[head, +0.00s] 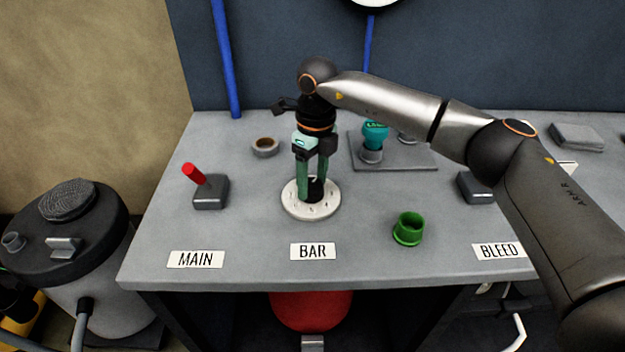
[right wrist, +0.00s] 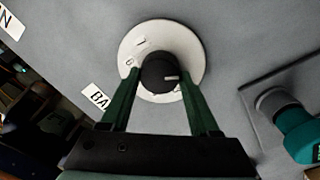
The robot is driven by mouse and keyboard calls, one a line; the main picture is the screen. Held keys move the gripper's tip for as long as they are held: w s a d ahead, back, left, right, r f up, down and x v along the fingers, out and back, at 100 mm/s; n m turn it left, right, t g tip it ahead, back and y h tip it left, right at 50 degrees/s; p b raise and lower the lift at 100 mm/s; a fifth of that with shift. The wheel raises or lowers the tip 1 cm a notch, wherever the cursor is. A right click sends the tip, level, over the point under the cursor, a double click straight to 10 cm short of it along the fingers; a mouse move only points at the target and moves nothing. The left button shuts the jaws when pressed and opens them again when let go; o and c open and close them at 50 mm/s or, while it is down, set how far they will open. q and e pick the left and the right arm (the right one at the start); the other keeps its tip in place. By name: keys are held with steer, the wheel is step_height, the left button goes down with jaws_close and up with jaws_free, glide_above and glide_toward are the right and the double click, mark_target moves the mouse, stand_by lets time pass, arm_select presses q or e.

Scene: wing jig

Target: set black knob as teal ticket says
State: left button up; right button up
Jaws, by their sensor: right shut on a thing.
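The black knob (head: 317,186) stands in the middle of a round white dial (head: 297,210) behind the BAR label (head: 313,251). My right gripper (head: 313,194) reaches down from above with its green fingers on both sides of the knob, shut on it. In the right wrist view the knob (right wrist: 157,66) sits between the fingertips (right wrist: 160,80), and its white mark points right. I see no piece that is clearly a teal ticket. My left gripper is out of view.
A teal fitting (head: 375,134) stands on a grey plate behind right. A green cup (head: 408,228) is right of the dial; a red-handled lever (head: 194,174) is left. The bench front between the labels is clear.

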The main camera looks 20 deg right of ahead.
steer(key=n, duration=0.5)
steer(key=shift+w+n, duration=0.1)
steer(key=shift+n, duration=0.2)
steer(key=n, duration=0.6)
steer(key=shift+a+h, duration=0.1)
steer(key=shift+h, duration=0.2)
steer(key=n, duration=0.6)
steer(key=shift+w+n+b, duration=0.1)
steer(key=shift+n+b, duration=0.2)
steer(key=n, duration=0.5)
steer(key=shift+a+h, duration=0.1)
steer(key=shift+h, duration=0.2)
steer(key=shift+n, duration=0.4)
steer(key=o, duration=1.4)
